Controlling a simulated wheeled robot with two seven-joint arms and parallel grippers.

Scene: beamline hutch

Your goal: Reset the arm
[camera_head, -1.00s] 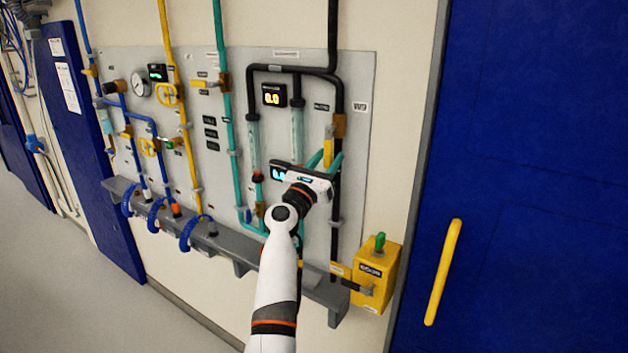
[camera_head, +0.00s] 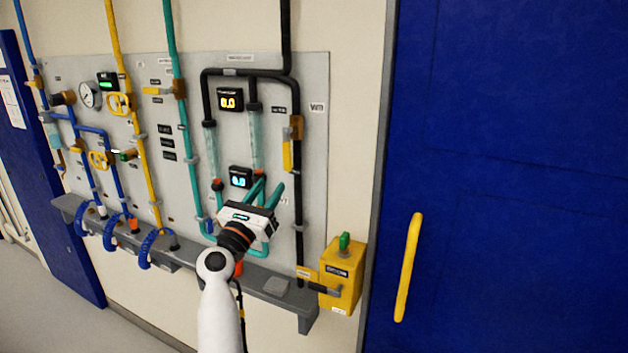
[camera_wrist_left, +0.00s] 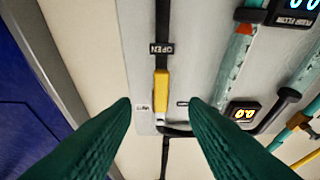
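My left gripper (camera_head: 267,192) is in front of the grey wall panel (camera_head: 318,120), with its arm coming up from below. Its two teal fingers are spread apart with nothing between them, as the left wrist view (camera_wrist_left: 159,103) also shows. A yellow lever handle (camera_head: 287,155) hangs on the black pipe at the panel's right side, up and to the right of the fingertips. In the left wrist view the handle (camera_wrist_left: 161,92) lies beyond the gap between the fingers, near an upside-down OPEN label (camera_wrist_left: 161,49). My right gripper is not in view.
A grey shelf (camera_head: 270,284) runs along the panel's lower edge, below my gripper. A yellow box with a green knob (camera_head: 342,275) is at its right end. Two displays (camera_head: 229,99) (camera_head: 241,177) are on the panel. A blue door (camera_head: 500,150) with a yellow handle (camera_head: 409,267) stands right.

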